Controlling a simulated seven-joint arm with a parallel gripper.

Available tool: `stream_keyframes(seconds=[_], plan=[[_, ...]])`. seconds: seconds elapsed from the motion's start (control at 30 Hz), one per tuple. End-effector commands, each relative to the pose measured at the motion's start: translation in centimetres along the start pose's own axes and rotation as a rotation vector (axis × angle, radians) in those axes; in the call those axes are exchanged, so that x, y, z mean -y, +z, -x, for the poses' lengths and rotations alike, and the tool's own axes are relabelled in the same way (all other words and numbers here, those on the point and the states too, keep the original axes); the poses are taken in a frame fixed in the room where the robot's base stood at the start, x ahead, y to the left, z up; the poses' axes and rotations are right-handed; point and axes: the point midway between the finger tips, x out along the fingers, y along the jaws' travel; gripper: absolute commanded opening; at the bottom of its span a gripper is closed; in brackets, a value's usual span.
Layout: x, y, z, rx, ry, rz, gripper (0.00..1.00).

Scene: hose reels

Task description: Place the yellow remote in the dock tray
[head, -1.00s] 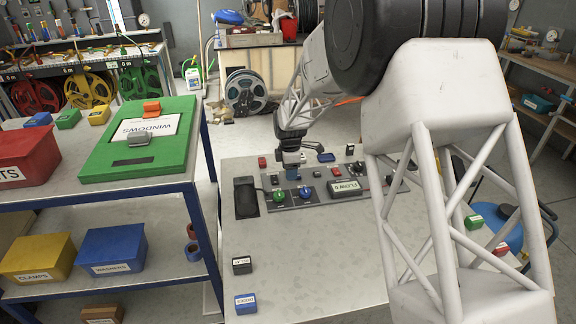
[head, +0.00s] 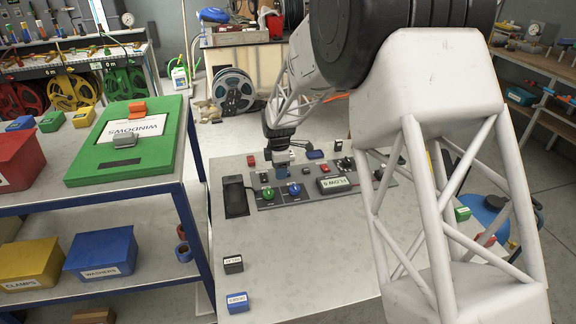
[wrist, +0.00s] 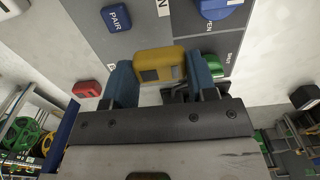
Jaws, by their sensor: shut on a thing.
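The yellow remote (wrist: 160,64) sits between the blue fingers of my gripper (wrist: 166,82) in the wrist view, with a dark patch on its face. My gripper (head: 282,178) is shut on it, low over the grey control panel (head: 316,207). The remote cannot be made out in the head view. A black tray (head: 236,198), which looks like the dock tray, lies at the panel's left end, left of my gripper. It looks empty on its visible part.
A green knob (head: 267,192) and a blue knob (head: 294,190) stand close in front of my gripper. A labelled display (head: 334,184) is to the right. A black block (head: 233,264) and a blue block (head: 237,302) lie on the bench front. The left bench holds a green board (head: 125,172).

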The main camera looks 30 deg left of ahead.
Motion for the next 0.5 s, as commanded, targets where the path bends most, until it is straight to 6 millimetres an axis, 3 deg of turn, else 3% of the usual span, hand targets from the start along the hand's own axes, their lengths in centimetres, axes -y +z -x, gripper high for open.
stream_keyframes(seconds=[0.27,0.5], plan=[[-1.4,1.2,0.4,0.000,0.000,-0.109,0.29],[-4.1,3.6,1.2,0.000,0.001,-0.344,0.29]])
